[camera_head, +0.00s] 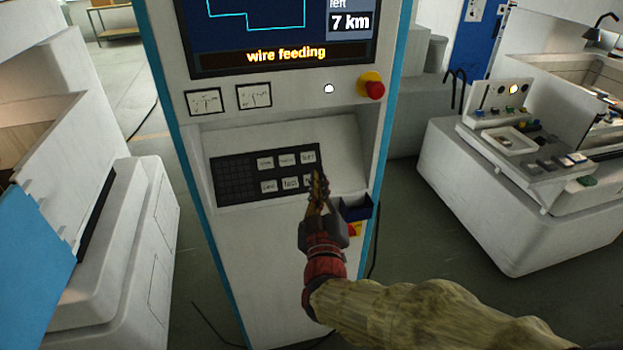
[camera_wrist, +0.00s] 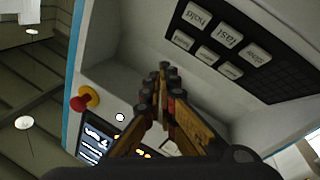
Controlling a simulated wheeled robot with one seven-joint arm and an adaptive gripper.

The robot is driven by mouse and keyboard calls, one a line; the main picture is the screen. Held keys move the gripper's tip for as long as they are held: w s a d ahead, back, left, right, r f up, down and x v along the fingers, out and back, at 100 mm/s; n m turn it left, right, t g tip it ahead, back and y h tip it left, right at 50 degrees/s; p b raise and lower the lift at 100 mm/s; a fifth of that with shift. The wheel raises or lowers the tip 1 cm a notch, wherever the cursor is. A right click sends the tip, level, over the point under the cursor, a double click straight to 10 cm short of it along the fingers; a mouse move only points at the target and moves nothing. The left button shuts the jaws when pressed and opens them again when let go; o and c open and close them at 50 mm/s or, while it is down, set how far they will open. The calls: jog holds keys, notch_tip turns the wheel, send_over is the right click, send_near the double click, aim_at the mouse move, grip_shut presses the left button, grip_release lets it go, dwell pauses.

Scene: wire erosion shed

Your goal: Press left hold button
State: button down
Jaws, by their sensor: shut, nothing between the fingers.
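A dark keypad panel (camera_head: 237,180) on the white console carries two rows of three pale buttons. In the wrist view, the far row reads hold (camera_wrist: 197,15), fast (camera_wrist: 230,36) and slow (camera_wrist: 257,53). The near row's labels are too small to read. In the head view, the lower right button (camera_head: 308,181) is partly covered by my gripper (camera_head: 318,182). My gripper is shut and empty, its tips by the panel's lower right corner. In the wrist view the fingertips (camera_wrist: 160,82) show apart from the buttons in the picture; contact cannot be told.
A red knob on a yellow base (camera_head: 372,87) and a round white button (camera_head: 329,89) sit above the keypad, below the screen (camera_head: 280,25). A dark blue bin (camera_head: 357,208) is right of my gripper. White machines stand either side, with open floor between.

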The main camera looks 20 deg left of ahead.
jog(key=shift+a, duration=0.1)
dwell(0.3)
jog(key=w+a+f+b, duration=0.3)
jog(key=w+f, duration=0.2)
jog(key=w, duration=0.1)
jog(key=shift+a+b, duration=0.3)
jog(key=shift+b, duration=0.1)
jog(key=shift+w+f, duration=0.1)
jog(key=shift+f, duration=0.05)
dwell(1.3)
jog(key=shift+w+a+f+b, duration=0.15)
jog(key=shift+w+a+b, duration=0.05)
jog(key=shift+b, duration=0.15)
jog(key=shift+w+a+f, duration=0.15)
jog(key=shift+w+f, duration=0.05)
jog(key=shift+w, duration=0.05)
dwell(0.7)
dwell(0.4)
jog(key=shift+s+d+r, duration=0.35)
jog(key=shift+s+r, duration=0.1)
jog(key=shift+s, duration=0.1)
